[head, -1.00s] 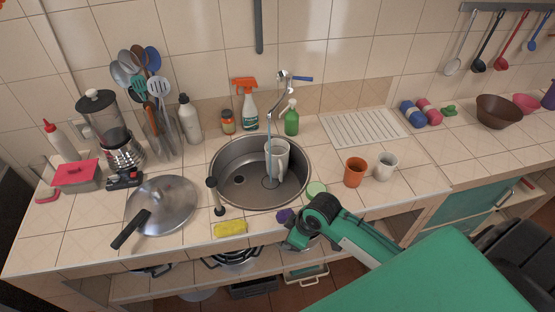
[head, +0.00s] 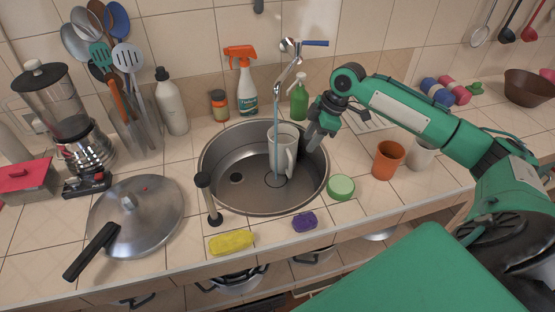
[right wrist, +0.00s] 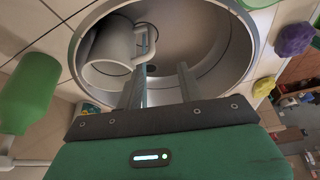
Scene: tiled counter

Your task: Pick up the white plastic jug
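The white plastic jug (head: 283,147) stands inside the round metal sink (head: 225,197), under the faucet, with a blue-tinted water stream falling in front of it. My left gripper is not in view.
The faucet (head: 290,66) stands behind the sink. An orange cup (head: 387,160) is to the right.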

